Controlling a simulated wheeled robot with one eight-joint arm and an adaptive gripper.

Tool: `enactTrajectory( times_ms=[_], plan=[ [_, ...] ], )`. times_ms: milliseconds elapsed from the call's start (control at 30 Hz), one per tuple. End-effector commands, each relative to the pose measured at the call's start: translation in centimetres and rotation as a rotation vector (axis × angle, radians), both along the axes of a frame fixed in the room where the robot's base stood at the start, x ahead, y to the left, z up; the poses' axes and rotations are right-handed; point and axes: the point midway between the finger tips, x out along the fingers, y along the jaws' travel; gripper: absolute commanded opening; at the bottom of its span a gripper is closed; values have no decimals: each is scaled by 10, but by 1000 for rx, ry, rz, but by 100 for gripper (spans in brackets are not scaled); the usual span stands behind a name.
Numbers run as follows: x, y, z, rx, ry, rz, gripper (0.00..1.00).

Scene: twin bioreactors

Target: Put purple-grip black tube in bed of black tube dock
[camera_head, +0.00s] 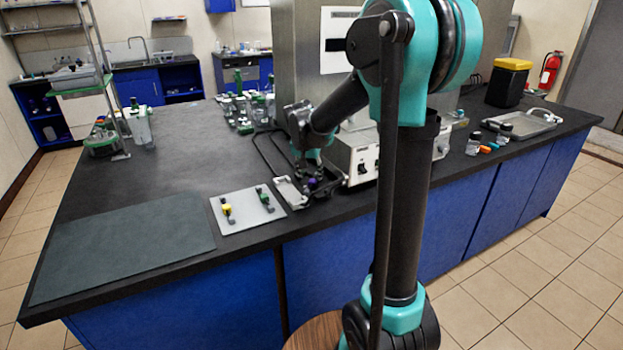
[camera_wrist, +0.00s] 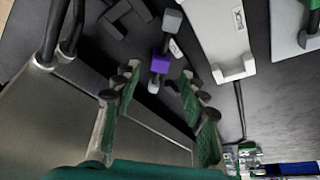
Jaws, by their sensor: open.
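The black tube shows its purple grip (camera_wrist: 161,66) between grey end pieces in the wrist view. The purple also shows in the head view (camera_head: 312,184), near the counter's front edge. My gripper (camera_wrist: 158,80) is open, its two green-padded fingers on either side of the purple grip. I cannot tell whether they touch it. In the head view my gripper (camera_head: 305,170) points down over this spot and partly hides it. Black blocky parts (camera_wrist: 122,18) beside the tube may be the black tube dock, but I cannot tell for certain.
A pale narrow holder (camera_wrist: 213,38) lies beside the tube. A light board (camera_head: 237,215) with yellow and green grips is left of it. A grey box with knobs (camera_head: 362,165) stands close on the right. The dark mat (camera_head: 130,245) at front left is clear.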

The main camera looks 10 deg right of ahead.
Motion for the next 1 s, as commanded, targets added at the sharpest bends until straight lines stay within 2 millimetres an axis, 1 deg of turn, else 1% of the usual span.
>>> enactTrajectory(
  times_ms=[33, 100, 300, 467, 567, 667, 733, 767, 800, 867, 900, 1000],
  plan=[
    [-5, 2, 10, 0, 0, 1, 42],
    [-10, 5, 24, 0, 0, 0, 42],
    [-22, 11, 58, 0, 0, 1, 42],
    [-27, 14, 73, 0, 0, -1, 42],
    [-34, 12, 74, 1, 2, 8, 42],
    [-58, 1, 58, 4, 12, 49, 42],
    [-88, -11, 37, 7, 21, 102, 42],
    [-103, -17, 26, 8, 25, 129, 42],
    [-125, -23, 11, 10, 30, 168, 42],
    [-159, -32, -12, 12, 34, 229, 42],
    [-181, -36, -27, 14, 35, 267, 42],
    [-229, -43, -59, 13, 31, 353, 42]
  ],
)
